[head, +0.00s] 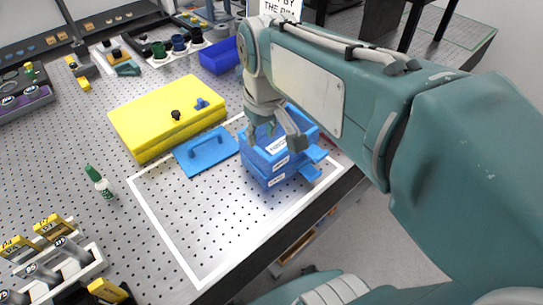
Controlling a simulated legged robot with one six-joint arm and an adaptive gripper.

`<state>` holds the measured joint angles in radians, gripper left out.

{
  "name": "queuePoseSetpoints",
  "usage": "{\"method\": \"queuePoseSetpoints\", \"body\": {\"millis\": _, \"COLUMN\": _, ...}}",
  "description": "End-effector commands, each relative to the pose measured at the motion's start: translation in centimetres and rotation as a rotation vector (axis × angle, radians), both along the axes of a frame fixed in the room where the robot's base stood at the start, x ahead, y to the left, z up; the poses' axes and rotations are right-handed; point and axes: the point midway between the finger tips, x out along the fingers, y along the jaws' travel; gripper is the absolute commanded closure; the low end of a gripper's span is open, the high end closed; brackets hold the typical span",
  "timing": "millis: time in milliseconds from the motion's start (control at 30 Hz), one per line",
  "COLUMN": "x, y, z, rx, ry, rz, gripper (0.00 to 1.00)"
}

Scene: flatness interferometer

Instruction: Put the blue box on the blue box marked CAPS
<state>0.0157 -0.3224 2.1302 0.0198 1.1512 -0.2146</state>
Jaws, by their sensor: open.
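Two light-blue boxes stand stacked within the white outline on the perforated table. The upper blue box (259,159) sits on the lower blue box (261,178), looking closely aligned. Each has a white label on its near side; the print is too small to read, so I cannot tell which is marked CAPS. Blue tabs stick out at their right. My gripper (273,138) is open, pointing down at the upper box, with its fingers at the box's top. Whether they touch it is unclear. My arm hides the far part of the stack.
A blue lid-like plate with a handle (207,153) lies left of the stack, beside a yellow case (168,115). A darker blue bin (219,56) stands behind. The table edge is close at right; the outlined area in front is clear.

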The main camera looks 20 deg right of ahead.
Motion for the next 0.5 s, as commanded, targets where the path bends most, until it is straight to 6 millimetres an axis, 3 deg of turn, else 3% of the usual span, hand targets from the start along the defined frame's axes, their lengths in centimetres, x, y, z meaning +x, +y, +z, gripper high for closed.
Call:
{"method": "queuePoseSetpoints", "body": {"millis": 33, "x": -1.5, "y": 0.1, "z": 0.0, "rx": 0.002, "ry": -0.045, "rz": -0.024, "gripper": 0.57}}
{"method": "queuePoseSetpoints", "body": {"millis": 200, "x": -5.3, "y": 0.1, "z": -0.9, "rx": 0.020, "ry": -0.181, "rz": -0.108, "gripper": 0.57}}
{"method": "queuePoseSetpoints", "body": {"millis": 333, "x": -7.3, "y": 0.1, "z": -1.8, "rx": 0.036, "ry": -0.261, "rz": -0.156, "gripper": 0.57}}
{"method": "queuePoseSetpoints", "body": {"millis": 500, "x": -8.3, "y": 0.1, "z": -2.4, "rx": 0.048, "ry": -0.306, "rz": -0.185, "gripper": 0.57}}
